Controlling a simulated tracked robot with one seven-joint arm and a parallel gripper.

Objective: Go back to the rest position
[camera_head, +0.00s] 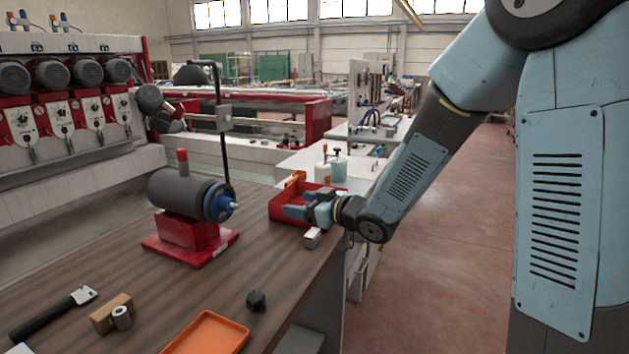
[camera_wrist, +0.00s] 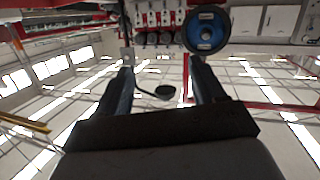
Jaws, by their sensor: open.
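My gripper (camera_head: 305,210) is over the right edge of the wooden workbench (camera_head: 120,260), in front of the red bin in the head view. Its fingers point left, toward the grey motor-like unit. In the wrist view my gripper (camera_wrist: 160,85) has its two fingers apart with nothing held between them. My arm comes down from the upper right of the head view and is bent at the elbow.
A grey cylinder unit (camera_head: 178,192) with a blue end stands on a red base. The red bin (camera_head: 280,192), an orange tray (camera_head: 208,335), a black hex piece (camera_head: 256,301), a wooden block (camera_head: 108,314) and a hammer (camera_head: 50,314) lie on the bench. Open floor (camera_head: 450,250) is at right.

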